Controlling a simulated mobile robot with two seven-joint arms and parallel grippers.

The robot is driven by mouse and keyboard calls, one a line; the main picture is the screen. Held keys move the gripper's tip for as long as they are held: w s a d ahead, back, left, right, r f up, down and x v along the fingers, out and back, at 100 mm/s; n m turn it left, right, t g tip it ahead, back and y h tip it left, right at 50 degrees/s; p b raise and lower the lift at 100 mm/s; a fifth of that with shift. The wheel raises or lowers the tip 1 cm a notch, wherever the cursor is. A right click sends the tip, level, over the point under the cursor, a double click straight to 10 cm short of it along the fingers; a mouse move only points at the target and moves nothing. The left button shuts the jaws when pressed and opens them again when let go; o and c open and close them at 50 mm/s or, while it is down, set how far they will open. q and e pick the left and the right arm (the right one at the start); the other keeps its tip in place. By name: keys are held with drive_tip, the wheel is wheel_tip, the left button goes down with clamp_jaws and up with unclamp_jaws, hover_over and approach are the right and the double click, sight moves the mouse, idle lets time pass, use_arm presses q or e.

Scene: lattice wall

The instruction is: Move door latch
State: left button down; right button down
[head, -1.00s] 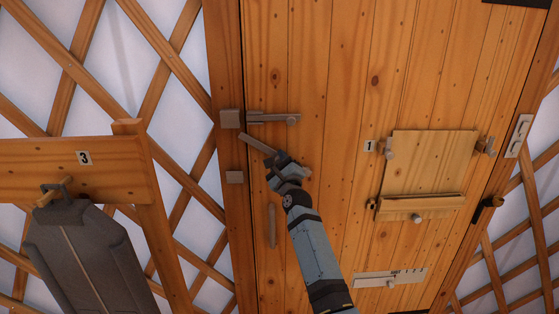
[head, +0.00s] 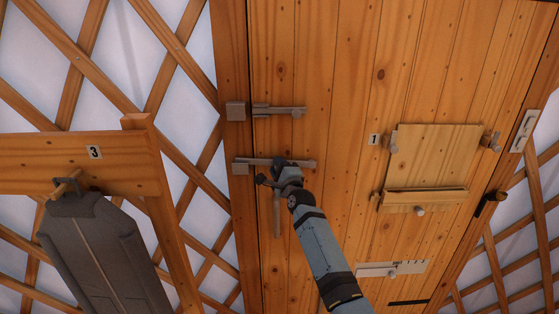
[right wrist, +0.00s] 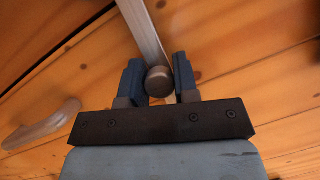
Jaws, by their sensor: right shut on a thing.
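The lower door latch is a grey-brown bar (head: 252,162) on the left side of the wooden door (head: 340,90). It lies level, and its left end overlaps the bracket on the door frame. My right gripper (head: 283,168) is at the middle of this bar. In the right wrist view my right gripper (right wrist: 158,76) is shut on the latch's round knob (right wrist: 158,82), with one finger on each side. The latch bar (right wrist: 142,32) runs up from the knob. The gripper hides part of the bar in the head view. My left gripper is not in view.
An upper latch (head: 278,111) sits above, with a square bracket (head: 236,111) on the frame. A door handle (head: 277,215) hangs just below my right gripper. A grey case (head: 105,255) hangs from a wooden rail (head: 70,150) at left. A small hatch (head: 435,155) is at right.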

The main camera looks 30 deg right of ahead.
drive_tip(key=shift+a+f+n, duration=0.1)
drive_tip(key=shift+f+n, duration=0.3)
drive_tip(key=shift+f, duration=0.15)
drive_tip(key=c, duration=0.9)
unclamp_jaws()
drive_tip(key=shift+w+f, duration=0.1)
